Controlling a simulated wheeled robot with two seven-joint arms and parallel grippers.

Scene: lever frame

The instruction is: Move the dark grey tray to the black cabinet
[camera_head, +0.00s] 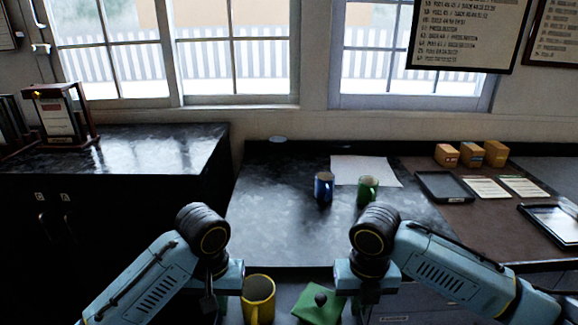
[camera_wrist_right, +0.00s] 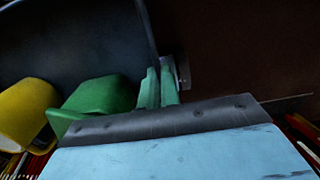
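The dark grey tray (camera_head: 284,290) is low in the head view, in front of the worktop, with its edges largely hidden. It carries a yellow mug (camera_head: 258,298) and a green lidded container (camera_head: 318,304). In the right wrist view, my right gripper (camera_wrist_right: 160,88) is shut on the tray's (camera_wrist_right: 90,45) side wall. It is right of the tray in the head view (camera_head: 358,298). My left gripper (camera_head: 208,300) is at the tray's left side in a mirrored pose; its fingertips are mostly hidden. The black cabinet (camera_head: 100,205) stands at the left, with a dark glossy top.
A framed stand (camera_head: 62,118) is at the cabinet top's left; the right part is clear. The worktop (camera_head: 265,215) holds a blue mug (camera_head: 323,188), a green mug (camera_head: 367,190), and white paper (camera_head: 365,168). A smaller dark tray (camera_head: 445,187) and small boxes (camera_head: 471,154) are farther right.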

